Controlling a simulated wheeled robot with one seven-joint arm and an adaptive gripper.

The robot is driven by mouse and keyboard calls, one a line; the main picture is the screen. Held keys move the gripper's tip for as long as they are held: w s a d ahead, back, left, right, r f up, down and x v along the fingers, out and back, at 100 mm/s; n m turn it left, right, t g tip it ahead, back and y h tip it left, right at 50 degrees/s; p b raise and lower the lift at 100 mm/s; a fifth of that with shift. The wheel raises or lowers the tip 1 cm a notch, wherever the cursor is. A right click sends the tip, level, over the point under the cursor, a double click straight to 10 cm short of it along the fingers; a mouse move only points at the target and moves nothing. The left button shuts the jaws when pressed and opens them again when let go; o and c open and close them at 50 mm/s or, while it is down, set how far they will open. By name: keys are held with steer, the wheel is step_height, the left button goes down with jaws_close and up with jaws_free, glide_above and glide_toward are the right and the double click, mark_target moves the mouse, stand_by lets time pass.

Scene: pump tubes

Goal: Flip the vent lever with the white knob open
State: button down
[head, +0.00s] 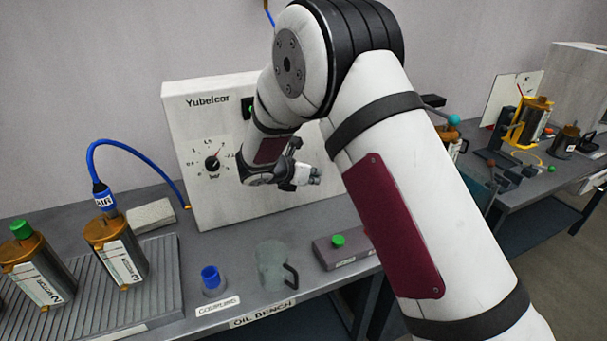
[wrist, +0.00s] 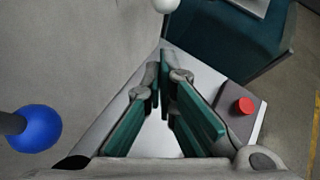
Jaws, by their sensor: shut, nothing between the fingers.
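A white ball knob (wrist: 165,4) shows at the top edge of the wrist view, partly cut off; its lever is out of frame. It lies beyond my fingertips and apart from them. I cannot make it out in the head view, where my arm covers part of the bench. My gripper (head: 314,175) is in front of the white Yubelcor panel (head: 195,135), above the bench. In the wrist view my gripper (wrist: 162,72) has its green-padded fingers together at the tips, with nothing between them.
A blue ball knob (wrist: 35,128) on a dark rod is at left in the wrist view. A red button (wrist: 246,106) is at right. A glass jug (head: 272,266), a blue-topped part (head: 211,279) and a green button (head: 338,240) stand on the bench below my gripper.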

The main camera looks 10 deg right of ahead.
steer(key=shift+w+d+r, duration=0.2)
steer(key=shift+w+d, duration=0.5)
steer(key=shift+w, duration=0.1)
steer(key=shift+w+d+r, duration=0.15)
steer(key=shift+w+d, duration=0.5)
steer(key=shift+w, duration=0.1)
steer(key=shift+f, duration=0.1)
steer(key=shift+d+f+h, duration=0.1)
steer(key=shift+d+h, duration=0.15)
steer(key=shift+h, duration=0.05)
steer(key=shift+w+d+f+t+h+b, duration=0.2)
steer(key=shift+t+h+b, duration=0.15)
steer(key=shift+b, duration=0.25)
steer(key=w+d+r+n+t+h+b, duration=0.1)
steer(key=w+d+n+t+h+b, duration=0.1)
steer(key=d+n+t+h+b, duration=0.3)
steer(key=shift+w+d+r+n+t+h+b, duration=0.2)
steer(key=shift+d+r+n+t+h+b, duration=0.3)
steer(key=shift+d+t+h, duration=1.45)
steer(key=shift+d+g, duration=0.35)
steer(key=shift+g, duration=0.25)
